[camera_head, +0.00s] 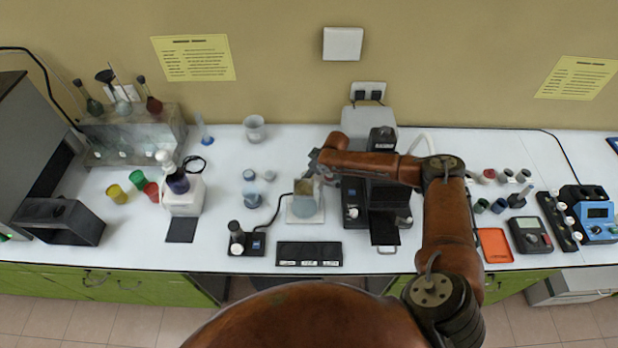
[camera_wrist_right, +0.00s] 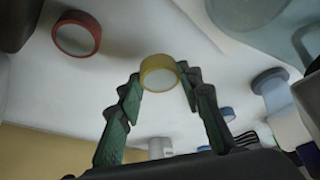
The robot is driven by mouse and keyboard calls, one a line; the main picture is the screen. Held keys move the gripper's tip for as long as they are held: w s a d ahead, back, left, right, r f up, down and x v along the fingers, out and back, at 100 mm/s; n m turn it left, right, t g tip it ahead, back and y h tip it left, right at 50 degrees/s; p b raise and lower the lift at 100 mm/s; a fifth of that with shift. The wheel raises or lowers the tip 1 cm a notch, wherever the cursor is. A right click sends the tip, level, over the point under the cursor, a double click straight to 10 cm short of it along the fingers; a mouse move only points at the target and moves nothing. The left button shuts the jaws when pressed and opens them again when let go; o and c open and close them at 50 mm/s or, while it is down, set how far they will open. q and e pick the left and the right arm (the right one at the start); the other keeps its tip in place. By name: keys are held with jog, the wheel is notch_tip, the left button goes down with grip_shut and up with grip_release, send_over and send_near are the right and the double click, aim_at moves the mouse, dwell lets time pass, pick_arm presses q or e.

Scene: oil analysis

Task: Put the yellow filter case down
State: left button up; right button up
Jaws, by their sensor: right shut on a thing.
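The yellow filter case (camera_wrist_right: 158,73) is a short round ring with a pale middle. In the right wrist view it sits between the fingertips of my right gripper (camera_wrist_right: 160,80), which is shut on it. The yellow case cannot be made out there. My left gripper is not in view.
A red filter case (camera_wrist_right: 77,34) and a blue one (camera_wrist_right: 228,114) show in the wrist view. A black-and-grey instrument (camera_head: 354,205) stands right of the beaker. A black three-part tray (camera_head: 309,246) lies in front.

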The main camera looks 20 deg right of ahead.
jog(key=shift+f, duration=1.1)
jog(key=shift+f, duration=0.15)
jog(key=o, duration=0.9)
jog(key=shift+o, duration=0.2)
